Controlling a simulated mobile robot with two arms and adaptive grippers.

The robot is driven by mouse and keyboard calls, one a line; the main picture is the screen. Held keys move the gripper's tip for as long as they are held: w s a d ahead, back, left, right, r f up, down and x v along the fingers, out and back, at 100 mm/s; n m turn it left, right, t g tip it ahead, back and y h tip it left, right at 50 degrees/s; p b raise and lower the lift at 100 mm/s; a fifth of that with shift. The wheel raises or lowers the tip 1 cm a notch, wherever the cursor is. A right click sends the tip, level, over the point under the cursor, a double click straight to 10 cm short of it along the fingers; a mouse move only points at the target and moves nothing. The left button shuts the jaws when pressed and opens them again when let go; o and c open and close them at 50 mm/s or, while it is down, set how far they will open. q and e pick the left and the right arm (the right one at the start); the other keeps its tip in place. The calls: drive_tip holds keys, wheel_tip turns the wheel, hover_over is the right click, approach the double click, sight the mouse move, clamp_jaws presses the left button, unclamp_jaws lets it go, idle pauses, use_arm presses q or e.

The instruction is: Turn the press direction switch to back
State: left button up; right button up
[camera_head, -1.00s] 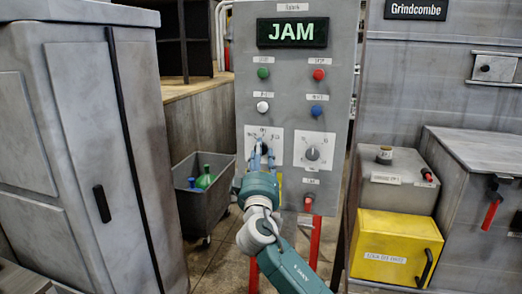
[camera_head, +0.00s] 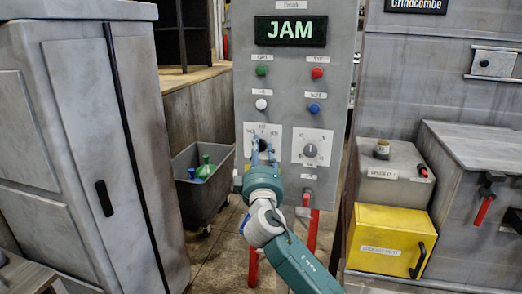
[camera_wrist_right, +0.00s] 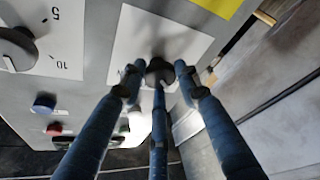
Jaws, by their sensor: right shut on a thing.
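The grey control panel (camera_head: 340,90) stands ahead, with a lit JAM display (camera_head: 291,31) at its top. A switch on a white plate (camera_head: 248,137) is at its lower left. My right gripper (camera_head: 263,150) is at this switch and hides most of its knob. In the right wrist view, my gripper (camera_wrist_right: 157,73) is shut on the dark switch knob (camera_wrist_right: 159,65), its blue fingers around it. The knob's pointer direction cannot be made out, and the plate's labels are too small to read. My left gripper is not in view.
A second dial (camera_head: 311,150) is just right of the switch. Green, red, white and blue (camera_head: 314,108) buttons sit above. A red-handled switch (camera_head: 306,200) is below. A bin with bottles (camera_head: 203,205) stands left, a yellow box (camera_head: 385,243) right.

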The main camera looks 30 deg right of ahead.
drive_tip(key=o, duration=1.1)
drive_tip(key=shift+a+r, duration=0.15)
drive_tip(key=shift+r, duration=0.2)
drive_tip(key=shift+c, duration=0.2)
drive_tip(key=shift+o, duration=0.4)
drive_tip(key=shift+w+a+f, duration=0.1)
drive_tip(key=shift+a+f, duration=0.05)
drive_tip(key=shift+a, duration=0.05)
drive_tip(key=v, duration=1.2)
